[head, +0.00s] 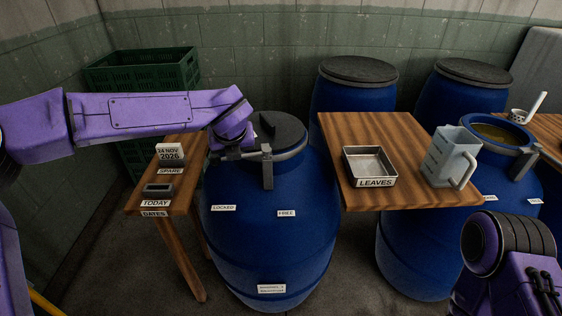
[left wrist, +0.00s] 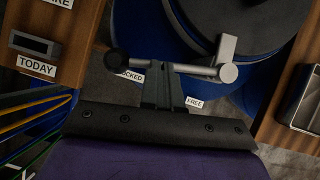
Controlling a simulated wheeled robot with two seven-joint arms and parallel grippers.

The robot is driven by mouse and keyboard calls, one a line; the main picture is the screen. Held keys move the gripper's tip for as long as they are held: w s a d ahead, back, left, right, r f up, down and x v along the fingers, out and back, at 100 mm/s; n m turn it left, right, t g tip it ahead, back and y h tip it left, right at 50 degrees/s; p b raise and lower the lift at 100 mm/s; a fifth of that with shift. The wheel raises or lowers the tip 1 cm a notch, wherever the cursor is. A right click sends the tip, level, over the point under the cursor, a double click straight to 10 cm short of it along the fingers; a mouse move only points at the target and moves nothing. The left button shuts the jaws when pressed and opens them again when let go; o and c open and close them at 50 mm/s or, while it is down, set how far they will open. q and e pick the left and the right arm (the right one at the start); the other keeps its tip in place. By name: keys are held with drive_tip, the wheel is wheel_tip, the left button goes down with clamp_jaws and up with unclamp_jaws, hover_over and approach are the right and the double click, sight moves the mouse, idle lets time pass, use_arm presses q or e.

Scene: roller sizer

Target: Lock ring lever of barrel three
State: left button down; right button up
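The blue barrel (head: 265,235) stands in the middle of the head view, with a dark lid (head: 280,130) and a grey clamp ring. Its front carries a LOCKED label (head: 223,208) at left and a FREE label (head: 286,213) at right. The ring lever (left wrist: 195,70) runs from a metal pivot at right to a dark knob at left, over the LOCKED label in the left wrist view. My left gripper (left wrist: 163,72) has its fingers together at the middle of the lever; touching or just apart is unclear. My right arm shows at lower right; its fingers are out of view.
A small wooden table with date blocks (head: 170,153) stands left of the barrel. A wooden table (head: 365,125) at right holds a LEAVES tray (head: 370,166) and a jug (head: 450,155).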

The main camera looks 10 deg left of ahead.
use_arm(q)
drive_tip(key=shift+w+a+f, duration=0.15)
drive_tip(key=shift+w+a, duration=0.05)
drive_tip(key=shift+w, duration=0.1)
drive_tip(key=shift+s, duration=0.1)
idle(0.4)
drive_tip(key=s+v, duration=0.1)
drive_tip(key=v, duration=1.2)
drive_tip(key=shift+s+d, duration=0.2)
drive_tip(key=shift+s, duration=0.05)
drive_tip(key=shift+f, duration=0.15)
